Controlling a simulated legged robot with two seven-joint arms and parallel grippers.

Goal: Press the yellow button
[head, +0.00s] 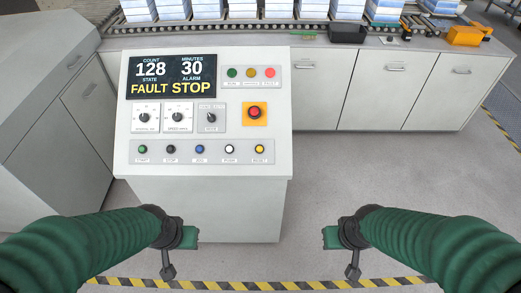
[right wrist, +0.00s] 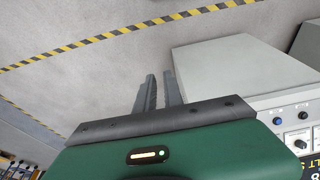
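The yellow button (head: 260,149) is the rightmost of the bottom row on the sloped face of a white control console (head: 215,165). Its label seems to read RESET. My left gripper (head: 183,238) is in front of the console, low and apart from it. My right gripper (head: 332,238) is to the right of the console, also apart from the button. In the right wrist view its two dark fingers (right wrist: 159,78) show a narrow gap with nothing between them. The left fingers are too unclear to judge.
Green, black, blue and white buttons (head: 200,149) share the row. A red button (head: 254,113) sits on a yellow plate above. The display (head: 172,76) reads FAULT STOP. Cabinets (head: 380,90) and a roller conveyor (head: 300,27) stand behind. Floor at right is clear.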

